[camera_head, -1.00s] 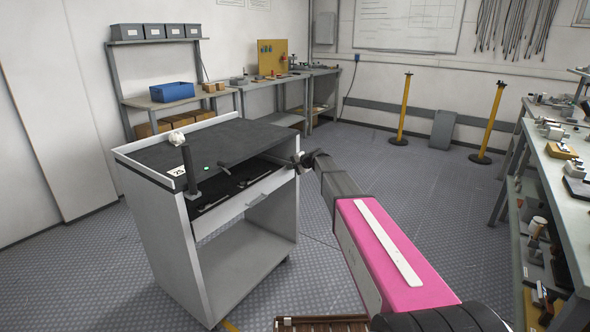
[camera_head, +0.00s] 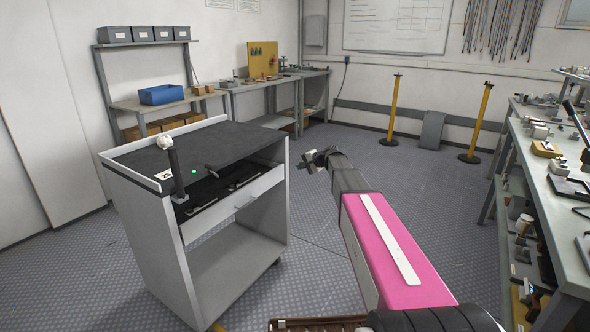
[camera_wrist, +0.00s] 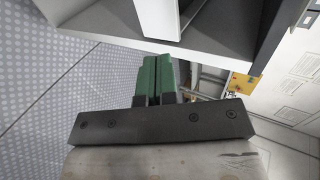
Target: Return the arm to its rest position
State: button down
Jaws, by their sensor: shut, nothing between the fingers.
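My arm reaches forward from the bottom of the head view, and its pink link (camera_head: 385,240) is raised in the middle. My gripper (camera_head: 309,161) is at the far end of the arm, just right of the grey cart (camera_head: 231,272) and apart from it. In the wrist view its two green fingers (camera_wrist: 157,80) are side by side and closed, with nothing between them. The cart's drawer (camera_head: 240,203) is partly pulled out, with dark contents inside.
A workbench (camera_head: 560,200) with several parts runs along the right. Two yellow posts (camera_head: 393,110) stand at the back. The floor (camera_head: 400,170) between cart and right bench is clear.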

jog(key=s+d+f+n+g+h, duration=0.2)
jog(key=s+f, duration=0.4)
jog(key=s, duration=0.7)
jog(key=s+d+f+n+g+h, duration=0.2)
jog(key=s+d+f+h, duration=0.2)
jog(key=s, duration=0.9)
jog(key=s+d+f+n+g+h, duration=0.3)
jog(key=s+f, duration=0.5)
jog(key=s, duration=0.5)
jog(key=shift+s+d+f+h, duration=0.2)
jog(key=shift+d+h, duration=0.2)
jog(key=shift+d, duration=0.2)
